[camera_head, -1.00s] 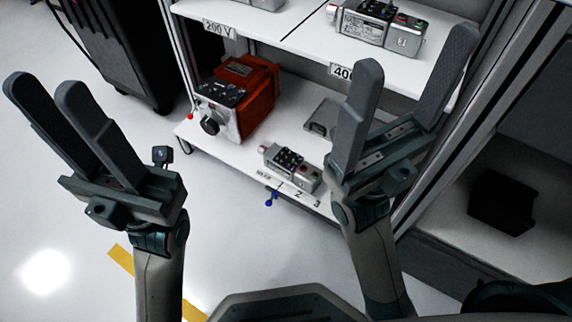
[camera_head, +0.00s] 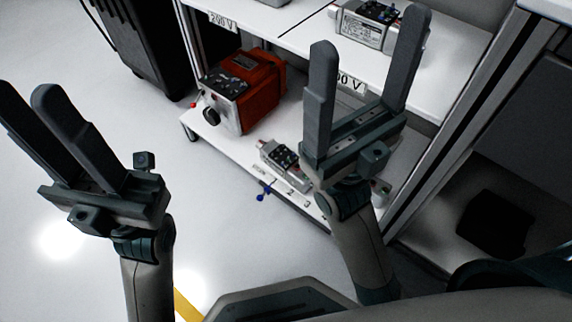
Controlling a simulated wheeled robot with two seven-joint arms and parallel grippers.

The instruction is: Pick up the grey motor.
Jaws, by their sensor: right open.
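A grey motor (camera_head: 358,32) with a dark terminal block on top sits on the upper shelf. My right gripper (camera_head: 368,31) is open and empty. In the picture its fingers frame the motor, and the right finger hides part of its right end. The gripper looks nearer to the camera than the motor; I cannot see any contact. My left gripper (camera_head: 24,92) is open and empty over the floor at the left, well away from the shelves.
An orange motor (camera_head: 262,88) with a grey front stands on the lower shelf (camera_head: 218,143). A smaller grey device (camera_head: 279,155) lies there near the front edge, partly behind my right gripper. A black cabinet (camera_head: 143,45) stands at the back left. A shelf post (camera_head: 452,125) rises at the right.

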